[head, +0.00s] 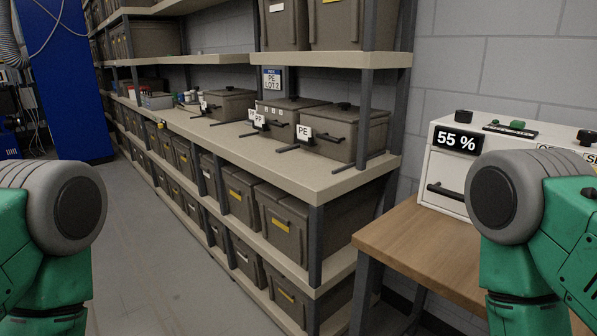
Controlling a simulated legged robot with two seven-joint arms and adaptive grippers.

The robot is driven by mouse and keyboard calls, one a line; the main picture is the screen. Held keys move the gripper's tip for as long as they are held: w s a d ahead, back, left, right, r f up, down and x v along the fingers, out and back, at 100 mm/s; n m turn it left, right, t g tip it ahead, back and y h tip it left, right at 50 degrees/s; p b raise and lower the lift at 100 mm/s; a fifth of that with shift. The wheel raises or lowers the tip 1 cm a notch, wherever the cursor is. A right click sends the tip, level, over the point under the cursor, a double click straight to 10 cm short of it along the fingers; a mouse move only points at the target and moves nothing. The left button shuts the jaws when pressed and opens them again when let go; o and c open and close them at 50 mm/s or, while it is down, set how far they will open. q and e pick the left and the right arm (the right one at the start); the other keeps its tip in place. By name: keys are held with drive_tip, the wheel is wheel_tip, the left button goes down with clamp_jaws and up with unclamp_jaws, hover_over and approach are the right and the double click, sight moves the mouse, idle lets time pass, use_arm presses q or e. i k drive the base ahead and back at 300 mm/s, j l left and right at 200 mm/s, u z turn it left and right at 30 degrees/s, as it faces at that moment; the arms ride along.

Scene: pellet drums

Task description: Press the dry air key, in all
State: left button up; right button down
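A white cabinet (437,168) stands on the wooden bench at the right. On top are a black knob (464,116), a small green and black panel (510,127) and another black knob (587,137). A label beside my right arm is partly hidden. I cannot make out which part, if any, is the dry air key. My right arm covers much of the cabinet's front. Only green and grey arm links show at both sides; neither gripper is in view.
Long shelving (300,178) runs along the wall, with several brown lidded bins. Bins on the middle shelf carry "PE" and "PP" tags, and a sign (272,79) reads "PE LOT 2". The wooden bench (415,240) is bare at its near left. Floor (180,255) is open at left.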

sight(517, 124)
drive_tip(key=z, duration=1.25)
drive_tip(key=i+j+z, duration=0.15)
drive_tip(key=j+z, duration=0.15)
drive_tip(key=z, duration=0.2)
drive_tip(key=j+z, duration=0.45)
drive_tip(key=i+j+z, duration=0.1)
drive_tip(key=j+z, duration=0.2)
drive_tip(key=z, duration=0.2)
